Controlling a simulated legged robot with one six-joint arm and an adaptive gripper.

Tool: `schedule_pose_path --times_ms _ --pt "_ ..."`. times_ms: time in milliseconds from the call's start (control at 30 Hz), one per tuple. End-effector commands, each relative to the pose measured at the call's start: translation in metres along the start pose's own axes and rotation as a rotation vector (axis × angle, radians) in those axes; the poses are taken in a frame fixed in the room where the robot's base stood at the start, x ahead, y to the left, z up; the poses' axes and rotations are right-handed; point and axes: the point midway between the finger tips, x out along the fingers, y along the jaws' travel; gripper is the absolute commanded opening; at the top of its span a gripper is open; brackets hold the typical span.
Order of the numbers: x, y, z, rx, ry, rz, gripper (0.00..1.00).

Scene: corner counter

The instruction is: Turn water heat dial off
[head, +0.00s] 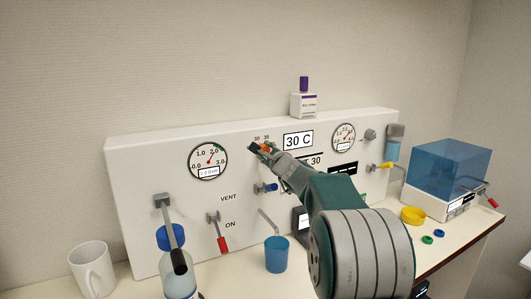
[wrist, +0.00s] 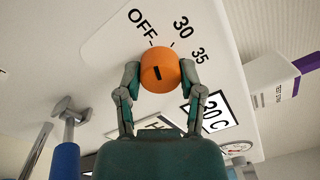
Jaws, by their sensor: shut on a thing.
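The water heat dial is an orange round knob (wrist: 160,70) on the white panel, with a short dark mark on its face. Around it the wrist view shows OFF, 30 and 35 labels; I cannot tell exactly which label the mark lines up with. My gripper (wrist: 160,85) is shut on the dial, one finger on each side. In the head view my gripper (head: 263,149) reaches the panel's upper middle and mostly covers the dial. A display (head: 298,141) right of the dial reads 30 C.
A mug (head: 92,268), a blue cup (head: 277,254) and a bottle (head: 180,285) stand in front. A blue-lidded box (head: 450,168) is at right.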

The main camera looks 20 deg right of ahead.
Motion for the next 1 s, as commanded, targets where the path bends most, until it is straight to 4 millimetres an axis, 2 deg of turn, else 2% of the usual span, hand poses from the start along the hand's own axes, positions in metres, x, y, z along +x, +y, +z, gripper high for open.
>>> schedule_pose_path --times_ms 300,800,833,900,1000 --pt "0.0008 0.0038 -0.0013 -0.106 -0.002 0.005 0.02" --pt "0.0008 0.0048 -0.0018 -0.125 -0.002 0.007 0.02" --pt "0.0008 0.0048 -0.0019 -0.125 -0.002 0.007 0.58" --pt "0.0008 0.0048 -0.0020 -0.124 -0.002 0.007 0.84" --pt "0.0006 0.0036 -0.0016 -0.124 -0.002 0.005 0.84"
